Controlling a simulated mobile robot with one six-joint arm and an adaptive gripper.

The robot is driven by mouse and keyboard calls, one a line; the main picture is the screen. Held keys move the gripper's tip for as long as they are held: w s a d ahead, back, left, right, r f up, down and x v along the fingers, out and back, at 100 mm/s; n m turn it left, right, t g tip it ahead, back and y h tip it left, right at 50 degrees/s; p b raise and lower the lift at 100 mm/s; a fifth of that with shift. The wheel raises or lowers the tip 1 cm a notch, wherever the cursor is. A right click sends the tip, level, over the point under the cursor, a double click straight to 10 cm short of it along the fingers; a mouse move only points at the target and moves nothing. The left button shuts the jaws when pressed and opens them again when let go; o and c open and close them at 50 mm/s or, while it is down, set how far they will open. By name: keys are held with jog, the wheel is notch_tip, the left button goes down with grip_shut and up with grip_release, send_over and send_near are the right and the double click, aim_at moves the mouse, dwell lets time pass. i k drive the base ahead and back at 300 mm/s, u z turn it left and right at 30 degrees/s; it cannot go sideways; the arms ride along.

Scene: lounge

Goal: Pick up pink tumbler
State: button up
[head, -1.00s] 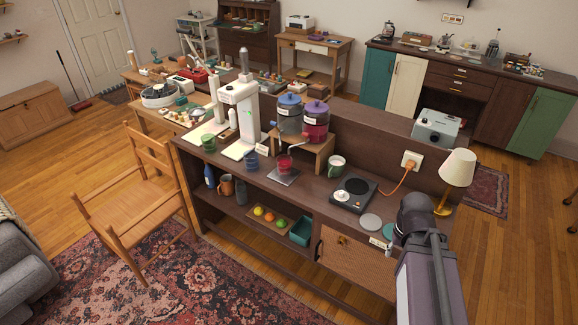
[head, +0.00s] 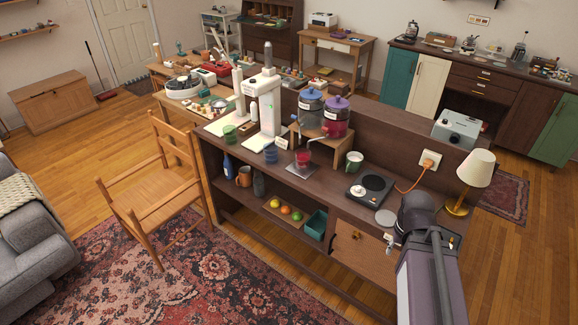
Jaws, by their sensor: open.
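The pink tumbler (head: 304,157) stands upright on a small grey plate (head: 300,172) on the dark wooden counter (head: 325,188). It is in front of the stand that carries two lidded jars, and looks reddish pink and see-through. A thin spout or lever partly overlaps it. My arm comes up from the lower right, over the counter's right end, well to the right of the tumbler. My gripper is not visible in the head view.
Blue (head: 270,153) and green (head: 229,134) tumblers stand left of the pink one, near white machines (head: 265,105). A pale mug (head: 354,161), hotplate (head: 369,187) and lamp (head: 476,168) are to the right. A wooden chair (head: 163,190) stands by the counter's left end.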

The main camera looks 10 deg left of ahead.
aim_at(302, 155)
jog(key=k, duration=0.85)
jog(key=z, duration=0.15)
jog(key=i, duration=1.55)
jog(key=u, duration=0.05)
